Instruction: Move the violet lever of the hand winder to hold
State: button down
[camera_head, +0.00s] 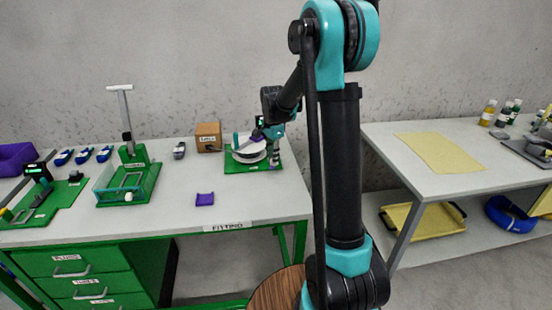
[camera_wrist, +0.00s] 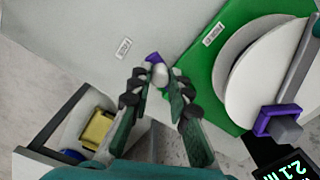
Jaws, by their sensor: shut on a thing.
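The hand winder stands on a green base (camera_head: 285,162) at the right end of the left bench. Its white reel (camera_head: 250,156) also shows in the wrist view (camera_wrist: 240,85). In the wrist view, a violet lever tip (camera_wrist: 153,58) with a pale rounded knob (camera_wrist: 160,75) shows at the base's edge. My gripper (camera_wrist: 157,84) is shut on this lever, its fingers on either side of the knob. In the head view, my gripper (camera_head: 275,158) is small beside the reel.
A grey bar with a violet block (camera_wrist: 280,113) and a display reading about 2.1 (camera_wrist: 285,165) is right of the reel. A cardboard box (camera_head: 208,137) and violet bracket (camera_head: 205,199) stand left. A green-based fixture (camera_head: 140,190) is further left.

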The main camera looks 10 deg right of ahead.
jog(key=m, duration=0.2)
jog(key=w+a+m, duration=0.1)
jog(key=a+m, duration=0.1)
jog(key=m, duration=0.1)
jog(key=shift+w+a+m, duration=0.1)
jog(key=shift+w+m, duration=0.2)
jog(key=shift+w+a+m, duration=0.25)
jog(key=shift+w+m, duration=0.2)
jog(key=shift+m, duration=0.6)
jog(key=shift+w+a+m, duration=0.25)
jog(key=shift+w+m, duration=0.15)
jog(key=shift+m, duration=0.65)
jog(key=c, duration=1.4)
grip_release()
notch_tip(320, 180, up, 12)
